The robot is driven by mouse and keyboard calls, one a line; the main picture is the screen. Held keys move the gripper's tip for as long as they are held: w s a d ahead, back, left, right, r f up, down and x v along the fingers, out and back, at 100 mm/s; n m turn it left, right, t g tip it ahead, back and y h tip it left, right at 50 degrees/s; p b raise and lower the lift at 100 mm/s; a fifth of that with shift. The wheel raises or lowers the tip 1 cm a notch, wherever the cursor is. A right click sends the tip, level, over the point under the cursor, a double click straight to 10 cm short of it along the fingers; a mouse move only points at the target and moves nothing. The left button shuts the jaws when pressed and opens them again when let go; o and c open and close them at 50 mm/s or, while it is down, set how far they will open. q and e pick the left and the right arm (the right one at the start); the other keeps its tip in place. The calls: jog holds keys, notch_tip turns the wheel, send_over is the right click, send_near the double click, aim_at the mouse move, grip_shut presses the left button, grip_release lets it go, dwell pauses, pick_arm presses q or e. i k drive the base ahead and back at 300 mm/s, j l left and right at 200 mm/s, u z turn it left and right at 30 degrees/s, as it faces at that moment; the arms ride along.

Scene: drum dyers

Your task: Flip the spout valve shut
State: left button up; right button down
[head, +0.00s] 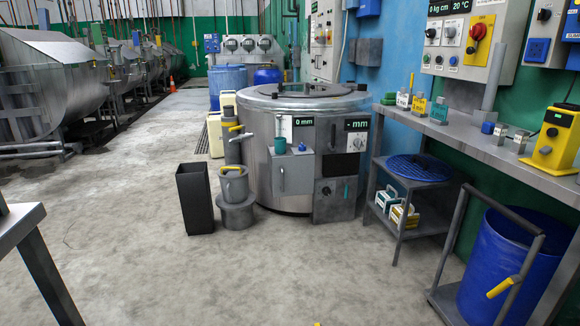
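A steel vat (262,165) stands in the middle of the floor. At its left side is a dark grey upright spout fitting (232,150) with a yellow lever (237,128), likely the spout valve; the lever looks roughly level and slightly tilted. I cannot tell for sure whether it is open. Below it a grey pail (234,188) with a yellow handle sits on a grey round block (237,214). I see no stream of liquid. Neither of my grippers shows in the head view.
A tall black bin (195,198) stands left of the pail. A bench (480,140) with small instruments runs along the right, with a low rack (402,205) and blue barrel (497,262) below. A table corner (22,222) juts in at left. The floor in front is clear.

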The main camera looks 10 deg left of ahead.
aim_at(242, 126)
jog(key=i+j+u, duration=0.3)
jog(key=i, duration=0.5)
jog(key=i+l+u, duration=0.1)
jog(key=i+u, duration=0.2)
jog(key=i, duration=0.45)
jog(key=i+l+u, duration=0.3)
jog(key=i, duration=0.5)
jog(key=i+j, duration=0.25)
jog(key=i, duration=0.25)
jog(key=i+j+u, duration=0.1)
jog(key=i, duration=0.4)
jog(key=i+j, duration=0.3)
jog(key=i, duration=0.2)
jog(key=u, duration=0.05)
